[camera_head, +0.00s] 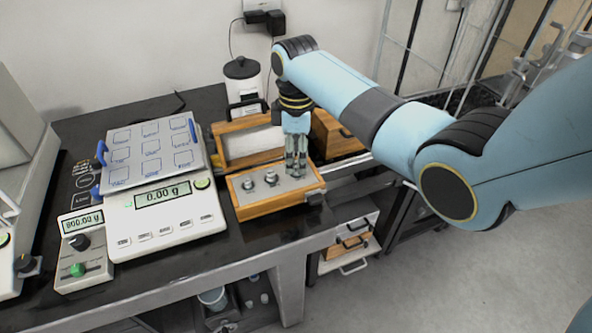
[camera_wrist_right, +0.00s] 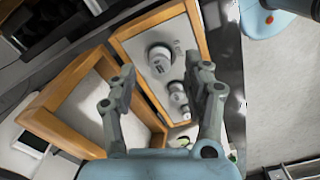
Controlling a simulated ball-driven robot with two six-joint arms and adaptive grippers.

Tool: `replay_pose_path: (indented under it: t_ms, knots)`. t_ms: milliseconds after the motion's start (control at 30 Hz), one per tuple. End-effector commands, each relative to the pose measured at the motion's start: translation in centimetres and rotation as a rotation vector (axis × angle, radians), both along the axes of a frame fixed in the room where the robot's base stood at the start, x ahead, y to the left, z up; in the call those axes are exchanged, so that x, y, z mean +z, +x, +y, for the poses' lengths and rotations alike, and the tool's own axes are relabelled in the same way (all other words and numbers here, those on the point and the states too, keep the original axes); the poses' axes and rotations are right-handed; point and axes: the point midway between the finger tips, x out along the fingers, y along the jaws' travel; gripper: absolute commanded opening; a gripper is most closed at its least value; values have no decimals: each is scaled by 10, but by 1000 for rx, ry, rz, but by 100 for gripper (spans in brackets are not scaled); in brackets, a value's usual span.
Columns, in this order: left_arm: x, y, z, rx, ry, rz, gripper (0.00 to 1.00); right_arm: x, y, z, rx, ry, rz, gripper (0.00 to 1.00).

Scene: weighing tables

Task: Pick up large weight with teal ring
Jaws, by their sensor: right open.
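An open wooden weight box (camera_head: 279,204) with a grey inner panel holds several metal weights, and it also shows in the right wrist view (camera_wrist_right: 205,32). A large weight (camera_wrist_right: 160,57) stands near one end of the panel, between and beyond the open fingers in that view. A smaller weight (camera_wrist_right: 178,93) stands beside it. In the head view two weights, one at the left (camera_head: 247,183) and one in the middle (camera_head: 271,177), are clear. My right gripper (camera_head: 296,170) points down over the box's right end, open and empty, hiding what is beneath. I cannot make out a teal ring. My left gripper is not in view.
The box's raised lid (camera_head: 253,144) stands just behind it. A white scale (camera_head: 165,222) with a blue-handled tray (camera_head: 152,150) is at the left. A white canister (camera_head: 243,80) and another wooden box (camera_head: 335,137) stand behind. The dark table's front edge is close to the box.

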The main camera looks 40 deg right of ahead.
Motion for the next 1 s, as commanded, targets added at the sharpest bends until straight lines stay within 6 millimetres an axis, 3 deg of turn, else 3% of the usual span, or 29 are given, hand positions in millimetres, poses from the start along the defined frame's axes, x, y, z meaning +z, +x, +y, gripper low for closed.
replay_pose_path:
  t_ms: [167,400,800,1000]
  knots:
    - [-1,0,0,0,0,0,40,-20,0,0,0,1,1,50]
    - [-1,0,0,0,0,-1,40,-21,0,0,0,0,-1,50]
    - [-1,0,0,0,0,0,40,-21,0,0,0,0,-1,0]
    - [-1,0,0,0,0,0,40,-21,0,0,0,0,-2,0]
